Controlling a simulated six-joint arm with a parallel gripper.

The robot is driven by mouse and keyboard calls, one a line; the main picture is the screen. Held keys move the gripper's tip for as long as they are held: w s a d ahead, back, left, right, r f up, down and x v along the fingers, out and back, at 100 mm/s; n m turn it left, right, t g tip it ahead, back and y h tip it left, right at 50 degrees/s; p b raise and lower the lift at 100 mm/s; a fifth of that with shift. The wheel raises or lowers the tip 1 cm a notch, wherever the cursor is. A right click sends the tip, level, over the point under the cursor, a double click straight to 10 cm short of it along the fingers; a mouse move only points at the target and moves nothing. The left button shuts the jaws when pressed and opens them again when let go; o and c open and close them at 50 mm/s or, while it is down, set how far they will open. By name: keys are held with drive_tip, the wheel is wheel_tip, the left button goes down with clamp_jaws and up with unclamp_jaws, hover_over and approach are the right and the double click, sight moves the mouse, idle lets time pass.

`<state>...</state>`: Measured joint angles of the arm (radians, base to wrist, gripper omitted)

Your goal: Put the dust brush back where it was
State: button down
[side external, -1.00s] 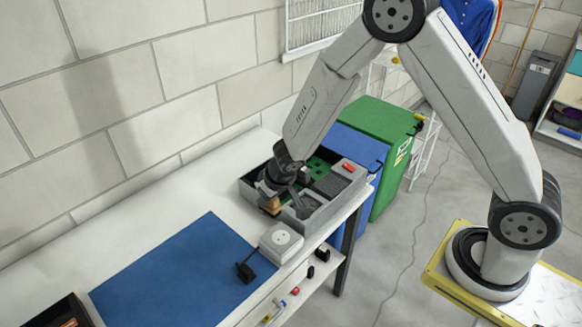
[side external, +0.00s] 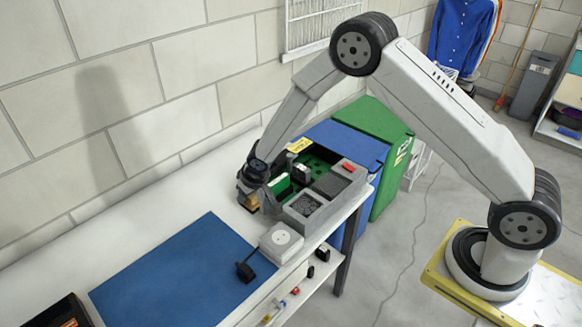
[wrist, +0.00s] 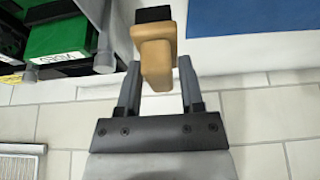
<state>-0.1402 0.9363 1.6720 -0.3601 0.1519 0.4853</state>
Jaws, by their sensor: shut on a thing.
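The dust brush (wrist: 156,52) has a tan wooden body and a black part at its far end. My gripper (wrist: 158,72) is shut on it, with a grey finger on each side. In the side external view, the brush (side external: 251,202) hangs below my gripper (side external: 254,186) at the left end of a grey compartment tray (side external: 303,228). I cannot tell whether the brush is over the tray's edge or just outside it, or whether it touches anything. My gripper hides part of the tray's left end.
The tray holds a green board, dark foam and a red piece (side external: 349,167). A blue mat (side external: 180,275) and a white socket box (side external: 281,241) lie in front. The wall (side external: 130,110) is behind the bench. White bench top is clear left of the tray.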

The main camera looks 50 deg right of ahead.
drive_tip(key=shift+w+a+f, duration=0.1)
drive_tip(key=shift+w+f, duration=0.9)
drive_tip(key=shift+f, duration=0.25)
drive_tip(key=shift+w+a+f, duration=0.1)
drive_tip(key=shift+w+f, duration=0.85)
drive_tip(key=shift+f, duration=0.25)
drive_tip(key=shift+w+f, duration=0.15)
drive_tip(key=shift+f, duration=0.05)
drive_tip(key=shift+w+f, duration=0.15)
drive_tip(key=shift+f, duration=1.45)
drive_tip(key=shift+f, duration=0.2)
drive_tip(key=shift+c, duration=1.1)
unclamp_jaws()
drive_tip(key=shift+r, duration=0.2)
